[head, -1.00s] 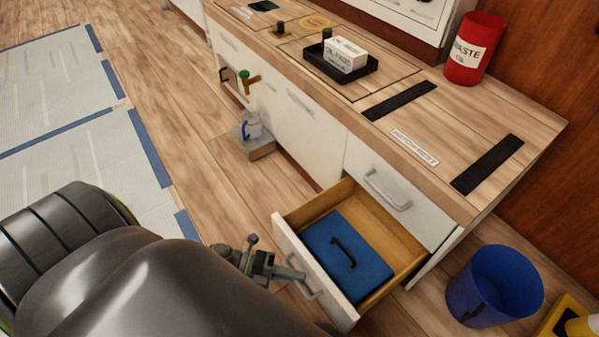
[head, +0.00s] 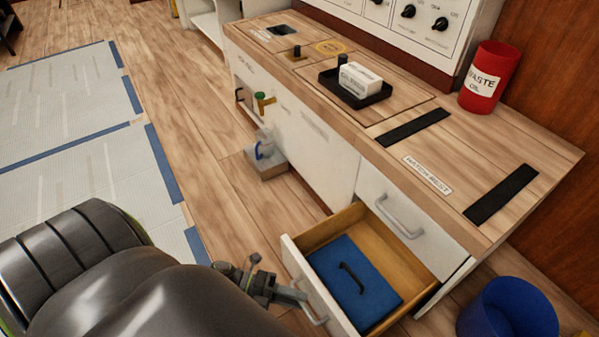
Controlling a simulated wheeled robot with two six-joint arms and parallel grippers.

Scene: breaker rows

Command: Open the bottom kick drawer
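The bottom drawer (head: 377,216) stands pulled out of the right end of the wooden-topped bench, below a shut drawer with a grey bar handle (head: 402,216). The finger gap is small and partly hidden. My dark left arm covers the lower left. My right gripper is not in view.
A blue bin (head: 508,312) stands on the floor right of the drawer. A grey block with a small jug (head: 266,160) is on the floor by the bench. A red waste oil can (head: 488,78) and a black tray (head: 345,92) are on top.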

